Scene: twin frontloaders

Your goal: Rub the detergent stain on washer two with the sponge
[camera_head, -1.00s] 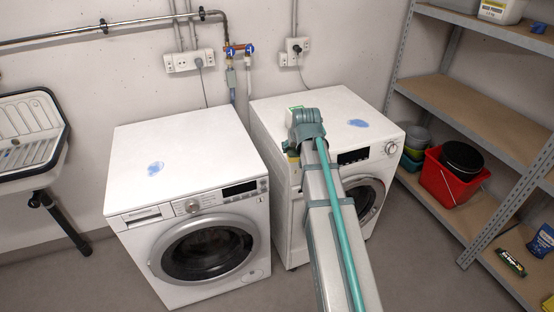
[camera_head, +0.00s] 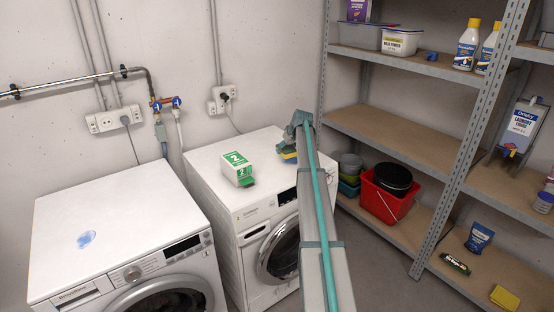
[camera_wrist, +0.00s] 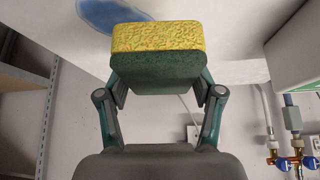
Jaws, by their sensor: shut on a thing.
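Washer two (camera_head: 215,158) is the right-hand white frontloader, with a green and white box (camera_head: 238,170) marked 2 on its top. The blue detergent stain (camera_wrist: 105,14) shows at the upper left of the wrist view, partly behind the sponge; in the head view my arm and gripper hide it. My gripper (camera_wrist: 160,82) is shut on the green and yellow sponge (camera_wrist: 168,38), yellow side outward. In the head view the sponge (camera_head: 289,156) is at washer two's right side, close to its top. I cannot tell if it touches the surface.
Washer one (camera_head: 120,220), at left, has its own blue stain (camera_head: 87,239). A grey shelf rack (camera_head: 385,140) stands to the right, with a red bucket (camera_head: 385,203) on its lower board. A pipe with blue-handled taps (camera_head: 166,103) runs along the wall.

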